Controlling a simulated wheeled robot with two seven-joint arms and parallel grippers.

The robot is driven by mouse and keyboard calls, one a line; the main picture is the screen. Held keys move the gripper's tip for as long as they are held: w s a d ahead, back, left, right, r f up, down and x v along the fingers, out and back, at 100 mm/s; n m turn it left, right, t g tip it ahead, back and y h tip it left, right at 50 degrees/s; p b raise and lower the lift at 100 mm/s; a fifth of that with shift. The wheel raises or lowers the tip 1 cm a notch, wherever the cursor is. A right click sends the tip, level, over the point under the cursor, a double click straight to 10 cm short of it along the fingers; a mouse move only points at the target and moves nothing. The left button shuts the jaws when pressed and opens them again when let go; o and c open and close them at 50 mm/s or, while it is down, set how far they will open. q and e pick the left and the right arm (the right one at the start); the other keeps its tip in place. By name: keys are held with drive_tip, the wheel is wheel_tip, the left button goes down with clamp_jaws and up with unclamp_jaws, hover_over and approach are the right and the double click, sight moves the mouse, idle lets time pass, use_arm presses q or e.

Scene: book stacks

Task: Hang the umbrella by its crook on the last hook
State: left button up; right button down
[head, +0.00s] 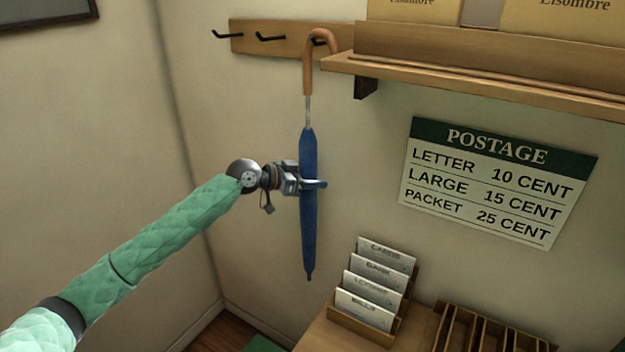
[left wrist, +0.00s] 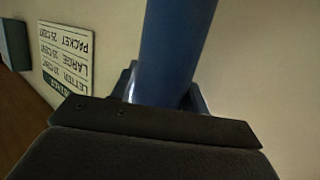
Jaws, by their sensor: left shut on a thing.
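A furled blue umbrella (head: 309,225) with a tan crook handle (head: 307,75) hangs upright in front of the wall, crook up. My left gripper (head: 316,184) is shut on its blue body, around the middle. The blue body (left wrist: 178,50) also fills the upper middle of the left wrist view. The wooden hook rail (head: 290,32) has black hooks; two at the left are bare. The crook's bend overlaps the rightmost visible hook (head: 319,41). I cannot tell whether the crook rests on that hook or is in front of it. My right gripper is not in view.
A wooden shelf (head: 480,80) with yellow boxes (head: 560,18) juts out just right of the crook. A postage sign (head: 495,180) is on the wall. Below stand a card rack (head: 370,330) and a wooden slotted tray (head: 485,330).

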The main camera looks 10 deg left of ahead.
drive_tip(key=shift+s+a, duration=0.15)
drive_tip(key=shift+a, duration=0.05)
